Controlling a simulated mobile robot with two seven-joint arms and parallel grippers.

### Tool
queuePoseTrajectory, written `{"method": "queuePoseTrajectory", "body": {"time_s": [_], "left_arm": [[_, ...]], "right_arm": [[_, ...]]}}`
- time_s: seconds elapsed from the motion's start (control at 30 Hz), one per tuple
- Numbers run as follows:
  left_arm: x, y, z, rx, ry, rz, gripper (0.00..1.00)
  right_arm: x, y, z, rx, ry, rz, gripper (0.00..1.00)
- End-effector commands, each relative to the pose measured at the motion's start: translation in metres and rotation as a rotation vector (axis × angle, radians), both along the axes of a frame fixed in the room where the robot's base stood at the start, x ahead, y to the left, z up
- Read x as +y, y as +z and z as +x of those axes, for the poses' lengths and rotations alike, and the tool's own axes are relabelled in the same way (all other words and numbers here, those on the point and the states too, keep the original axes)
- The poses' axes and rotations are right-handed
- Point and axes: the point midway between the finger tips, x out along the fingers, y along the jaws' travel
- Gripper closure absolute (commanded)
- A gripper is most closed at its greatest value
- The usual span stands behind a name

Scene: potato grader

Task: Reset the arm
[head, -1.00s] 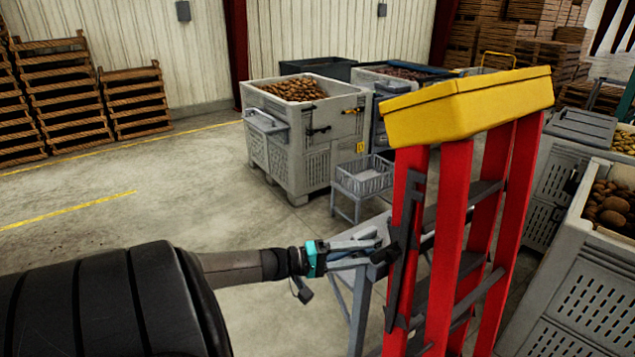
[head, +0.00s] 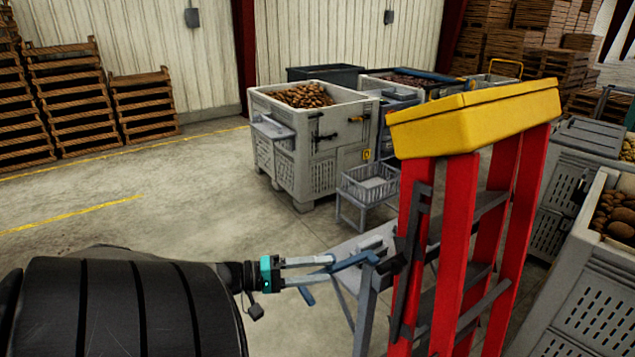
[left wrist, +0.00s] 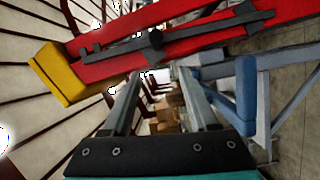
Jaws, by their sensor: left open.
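My left gripper (head: 332,270) reaches in from the left in the head view, beside a narrow grey stand. Its two fingers (left wrist: 160,85) are spread apart in the left wrist view, with nothing between them. A blue bar-like piece (left wrist: 246,90) lies just outside the right finger there. In the head view a blue piece (head: 345,264) shows at the fingertips, on or against the grey stand (head: 362,300); I cannot tell whether they touch. My right gripper is not in view.
A red stepladder (head: 458,235) with a yellow top (head: 475,118) stands close to the right of my left gripper. A grey potato bin (head: 310,135) and a small basket stand (head: 368,190) are behind. Another bin (head: 590,270) is at right. Floor at left is clear.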

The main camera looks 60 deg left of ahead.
Motion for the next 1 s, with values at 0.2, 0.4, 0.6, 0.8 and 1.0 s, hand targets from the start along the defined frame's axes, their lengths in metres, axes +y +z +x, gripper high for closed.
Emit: {"method": "queuePoseTrajectory", "body": {"time_s": [0.2,0.4,0.6,0.8,1.0], "left_arm": [[0.0,0.0,0.0,0.001,0.0,0.0,0.41],[0.0,-0.001,0.0,0.001,0.001,0.0,0.41],[0.005,-0.05,-0.009,0.033,0.084,0.124,0.41],[0.003,-0.175,-0.043,0.182,0.208,0.473,0.41],[-0.031,-0.302,-0.096,0.41,0.162,0.825,0.41]], "right_arm": [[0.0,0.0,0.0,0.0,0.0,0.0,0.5],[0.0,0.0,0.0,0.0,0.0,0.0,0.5],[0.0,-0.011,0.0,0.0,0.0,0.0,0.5],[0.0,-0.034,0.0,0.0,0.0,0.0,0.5],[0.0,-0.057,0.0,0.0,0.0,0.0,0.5]]}}
